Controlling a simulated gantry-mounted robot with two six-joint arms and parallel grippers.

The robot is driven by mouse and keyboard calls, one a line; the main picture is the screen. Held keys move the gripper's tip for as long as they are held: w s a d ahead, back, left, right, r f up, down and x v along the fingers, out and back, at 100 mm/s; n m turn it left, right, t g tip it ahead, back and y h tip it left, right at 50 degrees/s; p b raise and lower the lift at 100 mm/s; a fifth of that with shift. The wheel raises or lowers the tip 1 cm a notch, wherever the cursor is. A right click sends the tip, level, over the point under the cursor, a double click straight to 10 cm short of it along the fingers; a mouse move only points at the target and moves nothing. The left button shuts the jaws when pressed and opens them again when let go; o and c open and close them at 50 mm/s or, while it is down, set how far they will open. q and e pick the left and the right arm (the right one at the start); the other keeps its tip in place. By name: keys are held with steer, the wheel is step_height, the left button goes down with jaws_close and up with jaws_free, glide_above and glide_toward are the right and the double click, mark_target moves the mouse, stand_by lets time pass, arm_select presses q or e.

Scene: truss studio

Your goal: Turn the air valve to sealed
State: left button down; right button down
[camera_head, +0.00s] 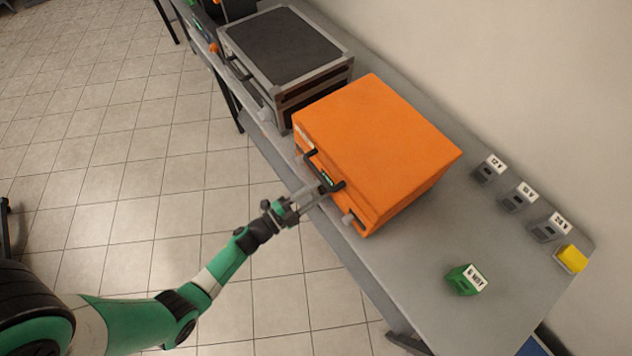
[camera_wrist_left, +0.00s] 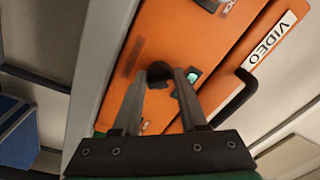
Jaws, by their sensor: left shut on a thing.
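An orange case (camera_head: 385,135) stands on the grey bench, its front panel facing my left arm. In the left wrist view, that front panel (camera_wrist_left: 135,65) carries a dark round knob (camera_wrist_left: 158,72), which looks like the air valve. My left gripper (camera_head: 322,188) reaches the panel from the left. Its two fingers (camera_wrist_left: 164,82) are shut on the dark knob, one on each side. The fingers hide part of the knob, and I cannot read its setting. A small green-lit display (camera_wrist_left: 193,77) sits just right of the fingers. My right gripper is not in view.
A black handle (camera_wrist_left: 236,97) and a VIDEO label (camera_wrist_left: 268,42) are close by on the case front. A grey-framed case (camera_head: 285,45) stands behind on the bench (camera_head: 415,245). A green block (camera_head: 465,280) and a yellow block (camera_head: 572,257) are at the right.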

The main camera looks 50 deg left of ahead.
arm_select(q)
steer(key=shift+f, duration=0.15)
steer(key=c, duration=0.6)
jaws_free()
steer(key=shift+o, duration=0.6)
steer(key=shift+s, duration=0.1)
steer(key=s+p, duration=0.2)
steer(key=s, duration=0.9)
steer(key=shift+s+a+f, duration=0.2)
steer(key=shift+a+f, duration=0.1)
steer(key=shift+a, duration=0.1)
